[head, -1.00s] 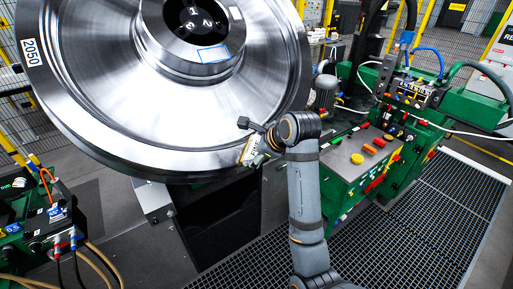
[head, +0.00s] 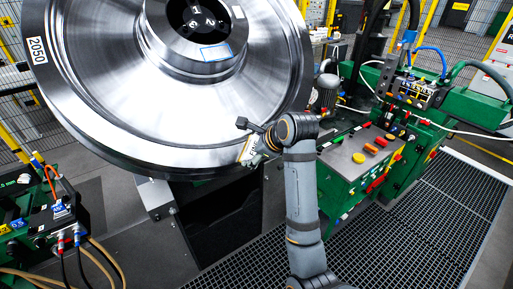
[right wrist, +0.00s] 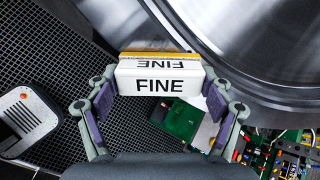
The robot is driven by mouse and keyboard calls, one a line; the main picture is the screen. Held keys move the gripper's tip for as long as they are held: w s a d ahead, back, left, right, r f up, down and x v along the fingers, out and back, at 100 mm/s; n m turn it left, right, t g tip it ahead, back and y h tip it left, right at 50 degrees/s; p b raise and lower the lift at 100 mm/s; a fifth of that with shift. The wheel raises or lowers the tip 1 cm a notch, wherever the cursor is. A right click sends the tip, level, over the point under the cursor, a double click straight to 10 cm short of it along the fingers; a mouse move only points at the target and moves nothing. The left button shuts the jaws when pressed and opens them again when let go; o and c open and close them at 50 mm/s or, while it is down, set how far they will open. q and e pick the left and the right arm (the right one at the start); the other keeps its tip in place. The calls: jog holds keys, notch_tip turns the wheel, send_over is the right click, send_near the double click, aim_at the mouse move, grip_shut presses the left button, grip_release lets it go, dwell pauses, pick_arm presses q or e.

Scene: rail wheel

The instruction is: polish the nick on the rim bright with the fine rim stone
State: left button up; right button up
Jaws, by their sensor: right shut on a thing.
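The large bright steel rail wheel (head: 100,100) fills the upper left of the head view, tilted, with a "2050" label near its rim. My right gripper (head: 256,147) is at the wheel's lower right rim. It is shut on the fine rim stone (right wrist: 158,85), a white block marked FINE with a yellow strip along its far edge. The stone sits between both fingers, its yellow side toward the rim (right wrist: 215,70). I cannot tell whether it touches. The stone shows only partly in the head view (head: 248,151). I cannot make out the nick. My left gripper is not in view.
A green control console (head: 350,170) with coloured buttons stands right of my right arm. A green unit with hoses (head: 45,220) is at the lower left. A dark box-like base (head: 220,215) is below the wheel. Floor grating (head: 400,240) lies at the lower right.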

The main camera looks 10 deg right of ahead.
jog(key=shift+w+d, duration=0.2)
jog(key=shift+d, duration=0.25)
jog(key=d, duration=0.1)
jog(key=w+d, duration=0.1)
jog(key=d, duration=0.1)
jog(key=shift+s+a+r, duration=0.1)
jog(key=shift+s+a, duration=0.15)
jog(key=shift+a, duration=0.55)
jog(key=shift+s+a, duration=0.25)
jog(key=shift+a, duration=0.5)
